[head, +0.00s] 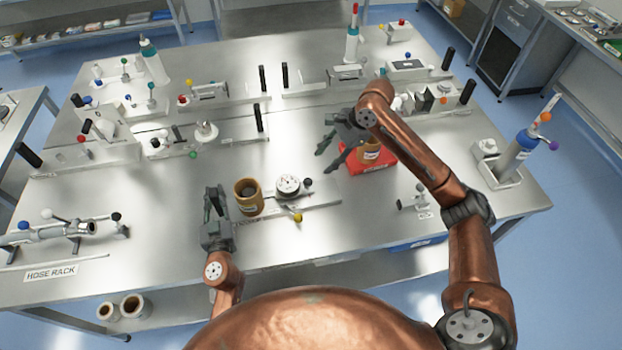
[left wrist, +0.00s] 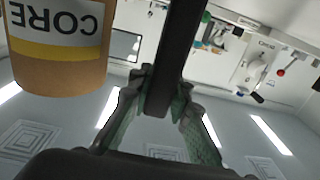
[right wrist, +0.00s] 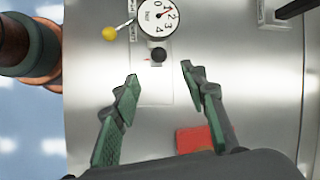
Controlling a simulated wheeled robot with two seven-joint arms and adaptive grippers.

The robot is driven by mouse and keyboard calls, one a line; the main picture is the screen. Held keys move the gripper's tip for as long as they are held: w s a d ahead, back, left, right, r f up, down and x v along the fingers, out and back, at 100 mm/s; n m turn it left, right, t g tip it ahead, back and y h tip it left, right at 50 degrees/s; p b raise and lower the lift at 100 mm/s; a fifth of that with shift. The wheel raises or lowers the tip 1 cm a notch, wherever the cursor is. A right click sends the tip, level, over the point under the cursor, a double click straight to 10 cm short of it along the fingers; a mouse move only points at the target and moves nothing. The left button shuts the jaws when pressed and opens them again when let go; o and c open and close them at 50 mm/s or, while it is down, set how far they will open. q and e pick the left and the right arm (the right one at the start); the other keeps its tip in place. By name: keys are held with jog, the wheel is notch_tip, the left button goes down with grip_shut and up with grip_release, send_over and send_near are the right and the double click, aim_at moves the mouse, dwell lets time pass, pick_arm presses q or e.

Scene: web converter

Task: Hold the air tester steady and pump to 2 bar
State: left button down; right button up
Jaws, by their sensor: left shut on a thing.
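The air tester's white round gauge (head: 288,186) stands on a metal plate near the table's front; it also shows in the right wrist view (right wrist: 158,17). Its numbers show, but I cannot tell the needle's reading surely. A black knob (right wrist: 157,54) sits beside the gauge, and a yellow-knobbed lever (right wrist: 110,33) sticks out. My left gripper (head: 214,192) is left of the gauge, shut on a dark upright bar (left wrist: 172,60), which seems to be the tester's handle. My right gripper (right wrist: 159,78) is open and empty, above the table near the red mat (head: 378,164).
A brown core (head: 248,197) stands between my left gripper and the gauge; its label shows in the left wrist view (left wrist: 55,45). Several fixtures fill the table's back.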

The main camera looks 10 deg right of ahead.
aim_at(311, 180)
jog(key=x, duration=1.1)
jog(key=shift+s+a+f, duration=0.1)
jog(key=shift+f, duration=0.3)
jog(key=shift+c, duration=0.5)
grip_shut()
